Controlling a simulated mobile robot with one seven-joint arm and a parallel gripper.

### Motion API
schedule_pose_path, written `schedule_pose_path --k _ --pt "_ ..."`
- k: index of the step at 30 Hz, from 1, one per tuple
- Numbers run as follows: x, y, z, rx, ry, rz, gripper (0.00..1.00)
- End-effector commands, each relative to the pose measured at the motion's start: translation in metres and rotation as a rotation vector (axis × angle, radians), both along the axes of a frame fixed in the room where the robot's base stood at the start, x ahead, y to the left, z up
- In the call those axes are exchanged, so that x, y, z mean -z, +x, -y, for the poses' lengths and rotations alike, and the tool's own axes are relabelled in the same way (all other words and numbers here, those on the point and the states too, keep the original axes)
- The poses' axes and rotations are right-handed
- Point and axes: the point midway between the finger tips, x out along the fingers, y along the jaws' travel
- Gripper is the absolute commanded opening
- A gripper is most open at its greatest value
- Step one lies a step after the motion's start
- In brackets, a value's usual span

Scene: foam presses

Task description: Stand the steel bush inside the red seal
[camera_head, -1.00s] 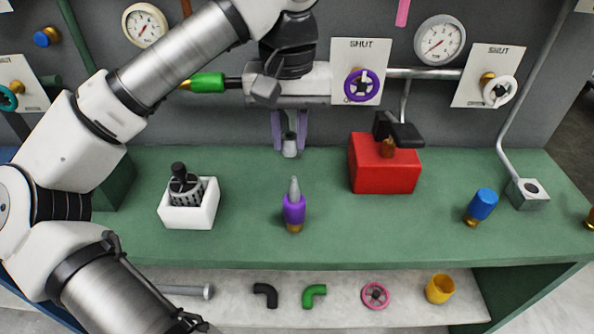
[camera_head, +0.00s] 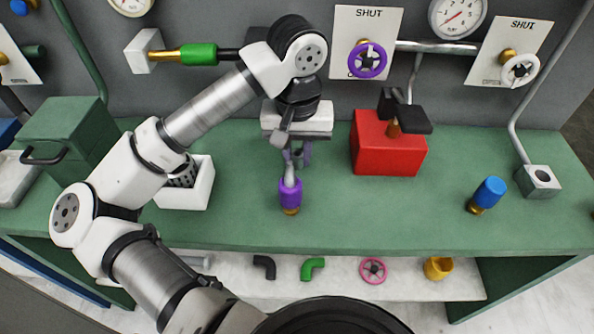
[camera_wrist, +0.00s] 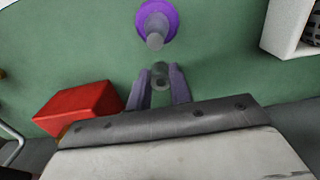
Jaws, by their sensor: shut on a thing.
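My gripper (camera_wrist: 159,90) has purple fingers, shut on a small grey cylinder with a hole in its end, which looks like the steel bush (camera_wrist: 160,72). In the head view my gripper (camera_head: 296,155) is over the bench, just behind a purple fitting (camera_head: 290,192) with a grey pointed tip. In the wrist view the purple fitting (camera_wrist: 171,13) is ahead of the bush, with a small gap between its tip and the bush. I cannot make out a red seal in either current view.
A red block (camera_head: 385,157) with a black-handled top stands right of my gripper. A white open box (camera_head: 199,190) holding a dark ribbed part stands left. A blue-capped fitting (camera_head: 488,192) is further right. The green bench (camera_head: 340,215) is clear between them.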

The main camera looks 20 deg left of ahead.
Motion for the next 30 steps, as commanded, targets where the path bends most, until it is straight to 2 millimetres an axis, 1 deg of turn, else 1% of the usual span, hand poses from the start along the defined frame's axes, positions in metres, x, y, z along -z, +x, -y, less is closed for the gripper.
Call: schedule_pose_path --k 1,3,8,12,15,18,23,24,28,30 --pt "0.008 -0.001 0.0 0.0 -0.002 -0.001 0.0" --pt "0.017 0.0 0.0 0.0 -0.002 0.001 0.0" --pt "0.03 0.0 0.0 0.0 -0.001 0.0 0.0" --pt "0.051 -0.001 0.0 0.0 -0.003 -0.001 0.0" --pt "0.063 0.0 0.0 0.0 -0.003 0.001 0.0" --pt "0.068 0.0 0.0 0.001 -0.001 0.001 0.0" --pt "0.069 0.0 0.0 0.001 0.0 0.001 0.0" --pt "0.069 0.0 0.0 0.001 0.0 0.001 0.24" --pt "0.068 0.0 0.0 0.001 0.0 0.001 0.41" --pt "0.068 0.0 0.0 0.001 0.0 0.001 0.43"
